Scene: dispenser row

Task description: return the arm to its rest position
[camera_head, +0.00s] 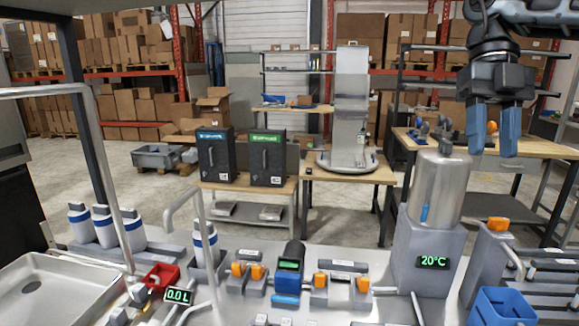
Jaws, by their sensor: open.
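My gripper (493,128) hangs at the upper right of the head view, with its two blue fingers pointing down. The fingers stand apart, and nothing is seen between them but background and a bit of orange behind. It is in front of the far wooden workbench in the picture, up and to the right of the steel tank (440,185). My dark arm comes in from the top right corner.
A steel counter (240,305) carries a sink (60,290), white bottles (105,228), a red bin (161,276), orange-knobbed valves (335,285), a blue bin (502,307) and a 20°C display (433,262). Behind stand two black boxes (267,160) and a wooden workbench (540,146).

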